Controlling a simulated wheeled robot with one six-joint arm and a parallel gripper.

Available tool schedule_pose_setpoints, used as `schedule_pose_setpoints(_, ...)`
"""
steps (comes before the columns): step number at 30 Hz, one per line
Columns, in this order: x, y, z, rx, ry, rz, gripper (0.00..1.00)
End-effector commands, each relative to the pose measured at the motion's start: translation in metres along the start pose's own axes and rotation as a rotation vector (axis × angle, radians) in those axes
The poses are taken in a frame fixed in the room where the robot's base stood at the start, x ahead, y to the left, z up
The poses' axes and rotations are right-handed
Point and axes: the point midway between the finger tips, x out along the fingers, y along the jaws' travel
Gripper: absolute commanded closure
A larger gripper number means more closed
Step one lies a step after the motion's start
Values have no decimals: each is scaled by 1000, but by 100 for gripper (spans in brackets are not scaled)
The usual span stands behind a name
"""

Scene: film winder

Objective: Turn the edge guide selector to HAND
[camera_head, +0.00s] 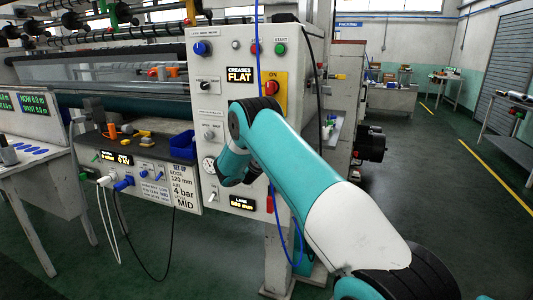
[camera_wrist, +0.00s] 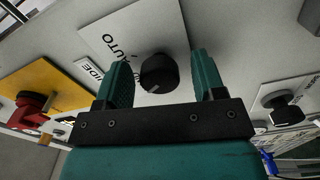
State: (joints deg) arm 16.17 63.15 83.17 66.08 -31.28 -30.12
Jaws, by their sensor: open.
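In the wrist view, a round black knob (camera_wrist: 159,73) sits on a white label plate (camera_wrist: 158,27) marked AUTO, with a partly hidden label ending in "IDE" beside it. I take this knob as the edge guide selector. A pale pointer mark shows on its near face; I cannot tell its exact setting. The word HAND cannot be read. My gripper (camera_wrist: 163,76) is open, with one teal finger on each side of the knob and a visible gap to both. In the head view my arm hides the gripper and that knob.
In the wrist view, a red switch on a yellow plate (camera_wrist: 60,87) is at left and another black knob (camera_wrist: 283,106) at right. In the head view, the white panel (camera_head: 225,60) also bears a blue knob (camera_head: 201,48) and a yellow-plated switch (camera_head: 273,92). A blue cable hangs beside my arm.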

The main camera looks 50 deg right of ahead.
Motion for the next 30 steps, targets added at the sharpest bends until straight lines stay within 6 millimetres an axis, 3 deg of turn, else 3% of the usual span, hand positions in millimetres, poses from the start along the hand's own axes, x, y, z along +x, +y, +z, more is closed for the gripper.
schedule_pose_setpoints(5,-20,-2,-1,-2,3,-2,37)
schedule_pose_setpoints(20,-147,-3,-1,-3,7,-2,37)
schedule_pose_setpoints(30,-171,-3,0,1,1,1,37)
